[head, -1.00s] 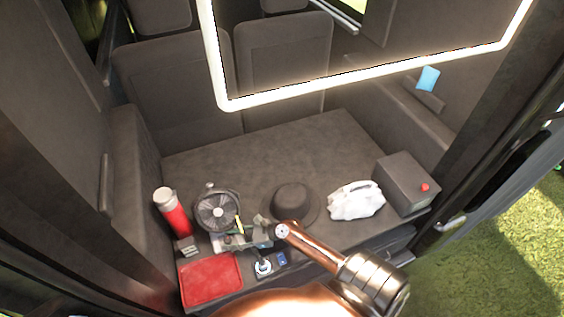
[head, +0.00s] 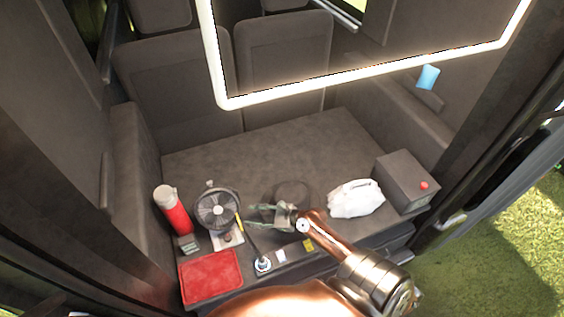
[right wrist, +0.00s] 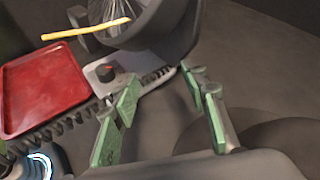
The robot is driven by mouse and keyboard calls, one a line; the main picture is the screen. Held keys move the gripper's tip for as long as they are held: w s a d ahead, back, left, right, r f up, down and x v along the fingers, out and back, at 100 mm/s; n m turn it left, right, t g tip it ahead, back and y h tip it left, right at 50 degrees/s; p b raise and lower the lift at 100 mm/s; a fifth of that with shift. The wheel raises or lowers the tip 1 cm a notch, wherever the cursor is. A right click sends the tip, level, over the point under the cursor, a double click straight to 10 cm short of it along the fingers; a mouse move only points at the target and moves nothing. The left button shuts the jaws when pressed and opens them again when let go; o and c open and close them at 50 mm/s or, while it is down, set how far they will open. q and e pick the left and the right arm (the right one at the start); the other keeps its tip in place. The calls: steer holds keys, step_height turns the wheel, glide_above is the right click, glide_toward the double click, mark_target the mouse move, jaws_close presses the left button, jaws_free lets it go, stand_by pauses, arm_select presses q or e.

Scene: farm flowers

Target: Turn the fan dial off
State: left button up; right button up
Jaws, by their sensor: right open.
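The black round fan (head: 217,208) stands on the dark surface, left of my right gripper. Its pale base (head: 229,238) shows below the fan head. In the right wrist view, the base carries a small dark dial (right wrist: 105,72), with a red spot beside it. Its exact setting is too small to read. My right gripper (head: 264,214) is open and empty, right of the fan and apart from it. In the right wrist view, its green-padded fingers (right wrist: 160,100) are spread, with the dial beyond them to the upper left. My left gripper is not in view.
A red flask (head: 171,210) and red tray (head: 210,276) lie left. A lit knob or lever (head: 263,265) stands at the front. A dark hat (head: 292,193) is behind my gripper; a white bag (head: 354,198) and dark box (head: 402,180) are right. The surface behind is clear.

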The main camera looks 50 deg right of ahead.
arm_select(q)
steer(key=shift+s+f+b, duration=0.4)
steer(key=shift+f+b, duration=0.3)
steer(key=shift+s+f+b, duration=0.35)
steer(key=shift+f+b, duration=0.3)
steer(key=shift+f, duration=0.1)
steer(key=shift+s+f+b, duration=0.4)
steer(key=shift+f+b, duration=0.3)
arm_select(e)
steer(key=w+d+r+n+t+h, duration=0.1)
steer(key=d+r, duration=0.4)
steer(key=d, duration=0.6)
steer(key=w+d+r+n+t+h, duration=0.1)
steer(key=w+d+r+n+h, duration=0.2)
steer(key=d, duration=0.8)
steer(key=shift+w+d+r+t+h, duration=0.35)
steer(key=shift+w+r+h, duration=0.35)
steer(key=shift+r+h, duration=0.4)
steer(key=shift+f, duration=0.15)
steer(key=shift+c, duration=0.2)
